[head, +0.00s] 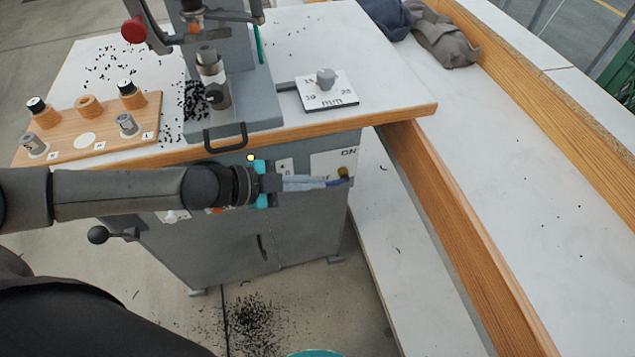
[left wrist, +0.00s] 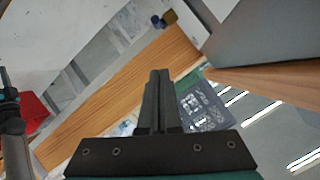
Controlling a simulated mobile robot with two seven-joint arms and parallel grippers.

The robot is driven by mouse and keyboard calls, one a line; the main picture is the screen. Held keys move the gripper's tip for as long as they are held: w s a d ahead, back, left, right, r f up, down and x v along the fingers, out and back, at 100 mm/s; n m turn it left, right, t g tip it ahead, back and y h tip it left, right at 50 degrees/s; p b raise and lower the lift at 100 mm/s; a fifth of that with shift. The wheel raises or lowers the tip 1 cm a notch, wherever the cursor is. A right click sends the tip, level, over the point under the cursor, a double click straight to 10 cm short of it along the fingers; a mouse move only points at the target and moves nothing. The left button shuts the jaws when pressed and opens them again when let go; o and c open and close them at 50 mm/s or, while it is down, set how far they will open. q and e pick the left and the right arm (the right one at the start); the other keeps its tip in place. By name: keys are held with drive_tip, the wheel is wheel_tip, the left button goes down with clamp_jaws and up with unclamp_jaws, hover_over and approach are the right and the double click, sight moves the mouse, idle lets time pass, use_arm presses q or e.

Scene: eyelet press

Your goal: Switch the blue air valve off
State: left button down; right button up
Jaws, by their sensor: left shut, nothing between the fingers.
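The air valve, a brass body (head: 344,173) with a small blue handle (head: 336,182), sits on the press cabinet's front, below a white plate marked "ON" (head: 334,162). My left gripper (head: 325,183) is shut and empty, its fingertips at the blue handle in the head view; contact cannot be told. In the left wrist view the shut fingers (left wrist: 159,76) point toward the brass body (left wrist: 169,17) and blue handle (left wrist: 158,22), which lie just beyond the tips. My right gripper (left wrist: 5,84) seems to show at that view's left edge, too small to read.
The grey cabinet (head: 285,235) stands under a white, wood-edged worktop (head: 330,35). A dark bar handle (head: 226,143) juts from the press base above my left arm. A long wood-edged bench (head: 520,160) runs at right. A black-knobbed lever (head: 98,235) sticks out at left.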

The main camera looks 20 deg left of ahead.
use_arm(q)
drive_tip(key=shift+w+d+f+b, duration=0.1)
drive_tip(key=shift+w+f+b, duration=0.7)
drive_tip(key=shift+f, duration=0.35)
drive_tip(key=shift+w+f+b, duration=0.6)
drive_tip(key=shift+w+f, duration=0.25)
drive_tip(key=shift+f, duration=0.25)
use_arm(e)
drive_tip(key=shift+w+a+f, duration=0.1)
drive_tip(key=shift+w+a, duration=0.15)
drive_tip(key=shift+w, duration=0.4)
drive_tip(key=shift+w+a+f, duration=0.1)
drive_tip(key=shift+w+a, duration=0.1)
drive_tip(key=shift+w, duration=0.5)
drive_tip(key=shift+w+a, duration=0.25)
drive_tip(key=shift+w, duration=0.4)
use_arm(q)
drive_tip(key=shift+f, duration=0.1)
use_arm(e)
drive_tip(key=shift+r, duration=0.1)
